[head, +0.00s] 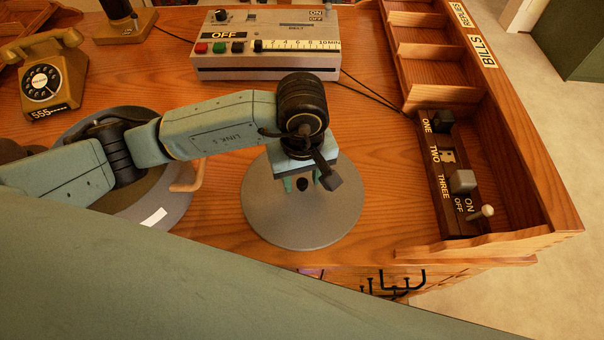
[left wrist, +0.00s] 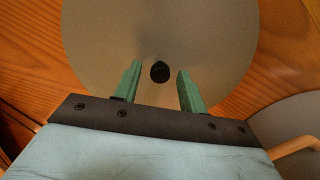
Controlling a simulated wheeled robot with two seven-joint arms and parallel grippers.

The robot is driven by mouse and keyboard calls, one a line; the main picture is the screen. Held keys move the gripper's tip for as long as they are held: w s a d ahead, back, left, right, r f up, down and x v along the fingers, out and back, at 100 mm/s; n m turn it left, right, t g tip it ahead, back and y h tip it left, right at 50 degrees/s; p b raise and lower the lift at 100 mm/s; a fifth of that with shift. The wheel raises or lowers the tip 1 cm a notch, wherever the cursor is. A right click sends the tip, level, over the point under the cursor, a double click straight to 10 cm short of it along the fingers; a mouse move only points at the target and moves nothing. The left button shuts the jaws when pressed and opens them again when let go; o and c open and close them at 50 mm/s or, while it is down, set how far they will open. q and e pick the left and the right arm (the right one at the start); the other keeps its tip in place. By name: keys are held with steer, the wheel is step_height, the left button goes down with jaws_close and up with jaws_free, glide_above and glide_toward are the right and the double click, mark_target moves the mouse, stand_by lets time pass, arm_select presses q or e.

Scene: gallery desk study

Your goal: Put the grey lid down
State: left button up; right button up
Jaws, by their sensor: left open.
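The grey lid (head: 301,222) is a round disc with a small black knob (head: 302,185). It appears to lie flat on the wooden desk, near the front edge. My left gripper (head: 303,182) is over the lid with its green fingers pointing down, open. In the left wrist view the lid (left wrist: 160,25) fills the upper middle. There the knob (left wrist: 160,72) sits between the fingertips of the left gripper (left wrist: 160,68), with a gap on both sides. The gripper holds nothing. My right gripper is not in view.
A round grey vessel (head: 180,205) with a tan handle stands left of the lid, partly under my left arm. A control box (head: 265,62) is behind. A yellow telephone (head: 45,75) is far left. A wooden rack with switches (head: 462,182) bounds the right. Bare desk (head: 375,160) lies between.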

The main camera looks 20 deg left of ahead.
mark_target(302, 181)
arm_select(q)
step_height(302, 181, up, 12)
steer(key=p, duration=0.1)
stand_by(0.6)
